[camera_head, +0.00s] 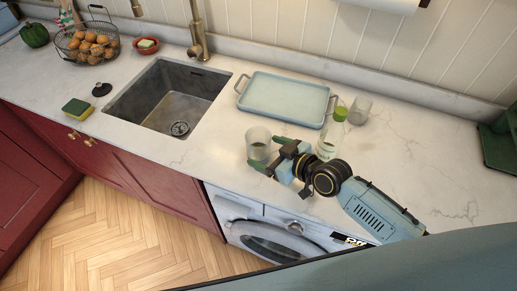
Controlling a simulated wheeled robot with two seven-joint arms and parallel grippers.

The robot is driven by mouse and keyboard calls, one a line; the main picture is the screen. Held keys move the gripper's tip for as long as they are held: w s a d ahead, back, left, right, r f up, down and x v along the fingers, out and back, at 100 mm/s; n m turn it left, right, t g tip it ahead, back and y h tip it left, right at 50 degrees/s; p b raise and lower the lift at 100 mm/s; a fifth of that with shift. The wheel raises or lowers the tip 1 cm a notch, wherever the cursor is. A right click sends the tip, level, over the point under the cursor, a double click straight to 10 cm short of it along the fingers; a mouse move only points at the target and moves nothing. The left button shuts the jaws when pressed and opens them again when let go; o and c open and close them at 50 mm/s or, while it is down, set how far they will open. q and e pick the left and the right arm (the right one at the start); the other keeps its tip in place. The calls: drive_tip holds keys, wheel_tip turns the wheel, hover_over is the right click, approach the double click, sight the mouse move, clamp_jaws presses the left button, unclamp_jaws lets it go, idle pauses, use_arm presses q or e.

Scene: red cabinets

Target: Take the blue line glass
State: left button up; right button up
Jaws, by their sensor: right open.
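A clear glass (258,142) stands upright on the white counter near its front edge. A second clear glass (361,109) stands farther back, to the right of the tray. I cannot make out a blue line on either glass at this size. My right gripper (269,153) is open and low over the counter, its fingertips pointing left at the nearer glass. One finger is on the far side of the glass's base and one on the near side. I cannot tell whether they touch it. My left gripper is not in view.
A bottle with a green cap (332,137) stands just behind my right gripper. A light blue tray (284,97) lies behind the nearer glass. A sink (165,97) is to the left. A washing machine (270,228) sits below the counter.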

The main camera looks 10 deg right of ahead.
sight(251, 142)
drive_tip(key=x, duration=0.3)
drive_tip(key=shift+w, duration=0.5)
drive_tip(key=shift+w+a, duration=0.2)
drive_tip(key=shift+f, duration=0.1)
drive_tip(key=c, duration=1.1)
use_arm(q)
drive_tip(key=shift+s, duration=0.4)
use_arm(e)
drive_tip(key=shift+w, duration=0.1)
drive_tip(key=shift+c, duration=0.6)
drive_tip(key=shift+r, duration=0.2)
